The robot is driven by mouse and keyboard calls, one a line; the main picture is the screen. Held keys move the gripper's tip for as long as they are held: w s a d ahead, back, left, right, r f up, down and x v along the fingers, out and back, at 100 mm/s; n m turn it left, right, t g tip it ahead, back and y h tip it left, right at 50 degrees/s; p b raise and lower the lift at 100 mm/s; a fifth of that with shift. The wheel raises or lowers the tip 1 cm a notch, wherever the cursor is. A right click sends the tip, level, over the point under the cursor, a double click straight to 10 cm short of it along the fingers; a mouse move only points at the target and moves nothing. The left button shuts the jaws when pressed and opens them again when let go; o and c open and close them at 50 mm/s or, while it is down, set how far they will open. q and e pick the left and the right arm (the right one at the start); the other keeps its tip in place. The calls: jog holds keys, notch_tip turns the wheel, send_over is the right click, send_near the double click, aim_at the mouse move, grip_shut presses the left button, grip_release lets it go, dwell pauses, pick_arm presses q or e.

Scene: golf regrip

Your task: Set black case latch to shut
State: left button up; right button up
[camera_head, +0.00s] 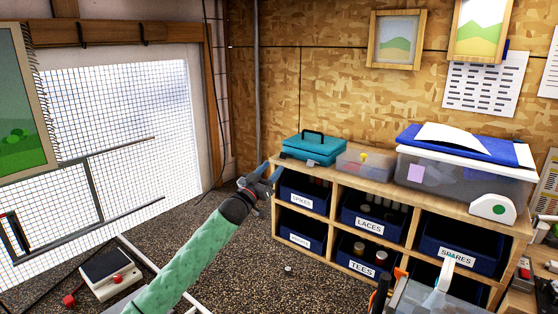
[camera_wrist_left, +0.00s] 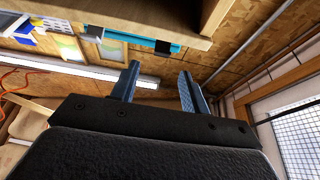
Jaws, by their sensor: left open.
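A teal case (camera_head: 318,149) with a black handle (camera_head: 312,134) sits on the left end of the wooden shelf top, its lid looking down. Its front shows as a teal strip in the left wrist view (camera_wrist_left: 136,41), with a dark latch-like piece (camera_wrist_left: 166,47) and a greyer one (camera_wrist_left: 94,32) along it. I cannot tell how either latch stands. My left gripper (camera_head: 267,176) is open and empty, in front of the shelf's left end, below and apart from the case. Its two fingers also show in the left wrist view (camera_wrist_left: 159,77). My right gripper is not in view.
The wooden shelf (camera_head: 334,205) holds several dark blue labelled bins. A small clear box (camera_head: 364,163) stands right of the case, then a larger clear tub (camera_head: 465,185) with a blue lid. The shelf top's edge overhangs near my left fingers. Floor is open left of the shelf.

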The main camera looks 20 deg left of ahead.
aim_at(282, 157)
pick_arm(q)
jog(key=x, duration=0.4)
jog(key=shift+w, duration=0.4)
jog(key=shift+w+d, duration=0.1)
jog(key=shift+w+f, duration=0.2)
jog(key=shift+w, duration=0.05)
jog(key=shift+s+r, duration=0.1)
jog(key=shift+c, duration=1.3)
jog(key=c, duration=0.7)
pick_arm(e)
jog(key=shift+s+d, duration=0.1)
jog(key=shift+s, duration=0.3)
